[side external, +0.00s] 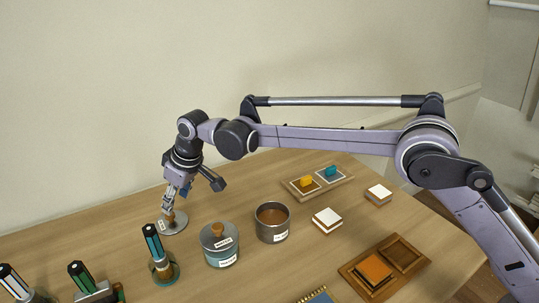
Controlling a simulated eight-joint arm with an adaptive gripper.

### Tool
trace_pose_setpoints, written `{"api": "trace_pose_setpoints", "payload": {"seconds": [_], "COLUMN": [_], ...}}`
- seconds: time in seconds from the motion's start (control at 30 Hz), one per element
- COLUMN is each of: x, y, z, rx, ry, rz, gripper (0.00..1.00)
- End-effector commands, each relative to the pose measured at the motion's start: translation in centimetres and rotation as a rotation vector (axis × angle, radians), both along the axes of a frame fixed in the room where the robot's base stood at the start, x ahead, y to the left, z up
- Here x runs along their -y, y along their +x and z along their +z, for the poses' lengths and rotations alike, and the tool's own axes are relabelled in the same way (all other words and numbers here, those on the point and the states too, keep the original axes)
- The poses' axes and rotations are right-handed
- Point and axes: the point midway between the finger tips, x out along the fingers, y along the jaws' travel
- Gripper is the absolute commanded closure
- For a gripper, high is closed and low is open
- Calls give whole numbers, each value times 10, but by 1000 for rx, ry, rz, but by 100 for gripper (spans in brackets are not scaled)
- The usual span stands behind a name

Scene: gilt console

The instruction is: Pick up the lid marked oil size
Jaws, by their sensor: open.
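A grey lid (176,229) with a brown knob lies flat on the table at the left. It bears a small white label whose words are too small to read. My gripper (175,207) points down just over this lid, open, with its fingers at the knob. I cannot tell whether they touch it. An open metal pot (272,233) with brown contents and a white label stands to the right. Between them stands a teal and grey pot (221,257) with its own lid (215,241) on, which has a wooden knob and a label.
White-topped blocks (327,221) (378,194), a tray with yellow and blue pieces (340,183) and a wooden tray (403,268) lie right. The table behind the pots is clear.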

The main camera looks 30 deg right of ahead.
Motion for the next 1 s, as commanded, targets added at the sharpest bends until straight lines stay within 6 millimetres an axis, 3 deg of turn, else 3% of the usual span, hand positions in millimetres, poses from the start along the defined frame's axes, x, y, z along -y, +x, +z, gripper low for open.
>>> {"api": "trace_pose_setpoints", "payload": {"seconds": [0.7,1.0], "x": [-21,-22], "y": [24,25], "z": [-62,-68], "rx": [1,1], "ry": [1,1], "rz": [-1,-1], "gripper": [48,48]}}
